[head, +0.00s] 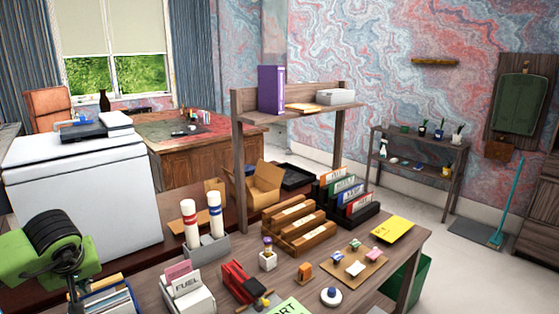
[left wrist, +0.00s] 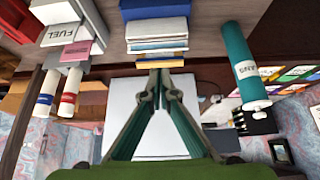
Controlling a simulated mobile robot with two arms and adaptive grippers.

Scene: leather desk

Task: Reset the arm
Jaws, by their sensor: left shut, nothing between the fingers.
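My left arm and gripper (head: 74,280) come in at the lower left of the head view, green and black, by the near left corner of the wooden desk (head: 345,290). In the left wrist view the two fingers of my left gripper (left wrist: 160,78) meet at their tips. They are shut with nothing between them. The tips appear in front of a small stack of books (left wrist: 158,38), which also shows in the head view as a file holder (head: 108,298). I cannot tell how far apart they are. My right gripper is not in view.
Wooden racks (head: 297,226) and a raised shelf (head: 300,113) stand behind. A teal tube (left wrist: 244,68) shows in the left wrist view.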

